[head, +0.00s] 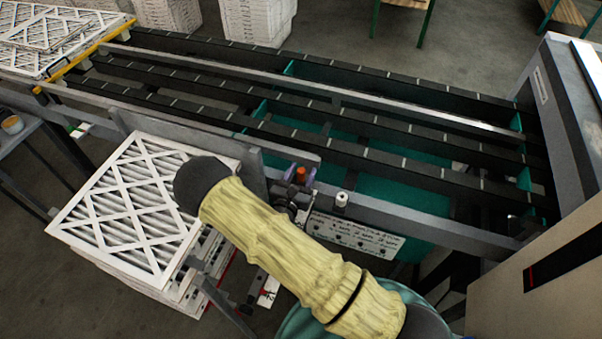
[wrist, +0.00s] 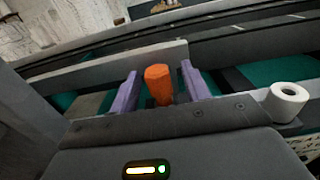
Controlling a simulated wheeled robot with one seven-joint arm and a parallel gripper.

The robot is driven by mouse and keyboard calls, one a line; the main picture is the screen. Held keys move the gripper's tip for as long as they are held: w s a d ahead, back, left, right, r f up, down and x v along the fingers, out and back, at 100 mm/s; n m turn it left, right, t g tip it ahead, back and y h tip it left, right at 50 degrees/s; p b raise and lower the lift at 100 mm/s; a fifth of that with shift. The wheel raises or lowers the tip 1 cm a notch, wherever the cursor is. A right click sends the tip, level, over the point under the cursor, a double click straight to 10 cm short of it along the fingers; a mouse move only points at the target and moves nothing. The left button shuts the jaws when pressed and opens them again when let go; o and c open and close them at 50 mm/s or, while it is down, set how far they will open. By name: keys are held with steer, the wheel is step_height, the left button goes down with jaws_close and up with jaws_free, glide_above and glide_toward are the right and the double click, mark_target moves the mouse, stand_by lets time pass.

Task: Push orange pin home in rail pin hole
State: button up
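The orange pin (head: 300,174) stands at the near edge of the conveyor frame, and it shows upright in the wrist view (wrist: 158,84). My gripper (wrist: 160,83) has two purple fingers, one on each side of the pin, with a visible gap on both sides. The fingers are open, and I cannot tell whether the pin is between them or just beyond. In the head view my gripper (head: 300,176) is at the pin, partly hidden by my arm. The rail pin hole and the pin's lower end are hidden behind my gripper body.
A white roll-like cylinder (wrist: 287,101) is close on the right, also in the head view (head: 341,199). A white label plate (head: 356,236) hangs below the rail. A stack of pleated filters (head: 130,205) stands left of my arm. The conveyor (head: 390,130) behind is empty in its middle.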

steer(key=shift+s, duration=0.1)
steer(key=b+v, duration=0.5)
steer(key=v, duration=1.1)
steer(key=shift+a, duration=0.1)
steer(key=shift+s+a+r, duration=0.1)
steer(key=shift+s+a, duration=0.05)
steer(key=shift+s, duration=0.45)
